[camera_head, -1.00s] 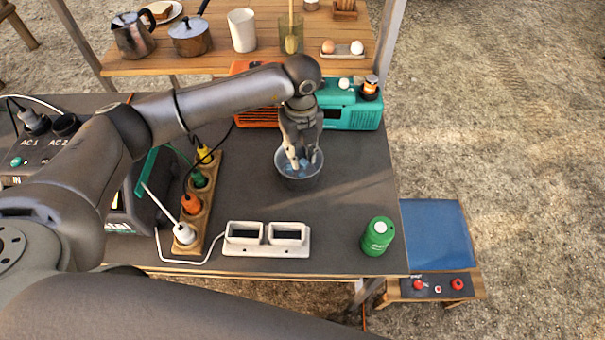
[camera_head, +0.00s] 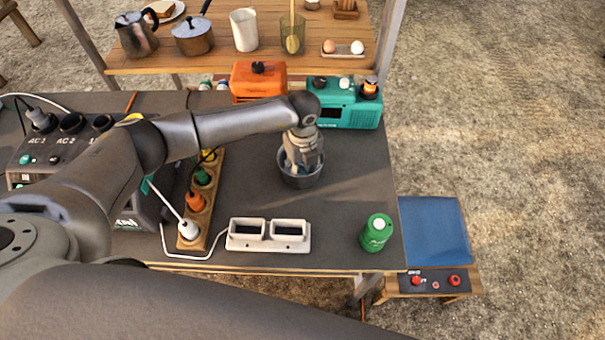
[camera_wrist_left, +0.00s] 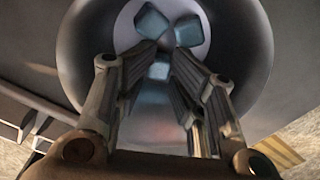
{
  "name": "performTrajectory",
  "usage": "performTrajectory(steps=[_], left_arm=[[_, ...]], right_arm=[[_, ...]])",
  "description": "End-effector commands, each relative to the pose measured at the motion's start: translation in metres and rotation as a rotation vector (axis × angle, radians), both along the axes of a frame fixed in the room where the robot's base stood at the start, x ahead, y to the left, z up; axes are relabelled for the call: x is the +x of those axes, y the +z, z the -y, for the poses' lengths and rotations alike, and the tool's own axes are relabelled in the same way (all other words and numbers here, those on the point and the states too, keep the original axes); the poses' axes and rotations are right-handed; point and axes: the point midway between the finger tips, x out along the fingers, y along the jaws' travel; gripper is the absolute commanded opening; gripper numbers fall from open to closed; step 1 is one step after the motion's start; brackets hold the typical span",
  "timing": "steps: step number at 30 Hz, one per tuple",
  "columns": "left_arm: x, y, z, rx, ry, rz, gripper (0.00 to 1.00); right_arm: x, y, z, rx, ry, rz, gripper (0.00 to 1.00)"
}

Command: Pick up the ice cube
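A small dark bucket (camera_head: 302,181) stands on the dark table, and its round inside fills much of the left wrist view (camera_wrist_left: 75,55). Pale blue ice cubes lie in it: one (camera_wrist_left: 152,22) at upper left, one (camera_wrist_left: 188,31) to its right, and one (camera_wrist_left: 158,71) nearer, between my fingers. My left gripper (camera_head: 299,163) points down into the bucket. In the wrist view its fingers (camera_wrist_left: 160,58) are apart, one on each side of the nearer cube; I see no clear grip on it. The cubes are mostly hidden in the head view. My right gripper is not in view.
A teal radio (camera_head: 345,115) and an orange box (camera_head: 258,82) stand behind the bucket. The table right of the bucket is clear.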

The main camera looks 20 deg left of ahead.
Motion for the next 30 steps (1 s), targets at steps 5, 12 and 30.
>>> performTrajectory(steps=[5,12,30], left_arm=[[-0.01,-0.013,-0.003,0.01,-0.001,-0.024,0.21],[-0.01,-0.013,-0.002,0.01,-0.001,-0.024,0.2],[-0.006,0.052,-0.001,0.006,-0.002,-0.013,0.01]], right_arm=[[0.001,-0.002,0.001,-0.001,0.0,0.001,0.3],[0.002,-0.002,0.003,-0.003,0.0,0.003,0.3],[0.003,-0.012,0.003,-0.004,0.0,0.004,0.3]])
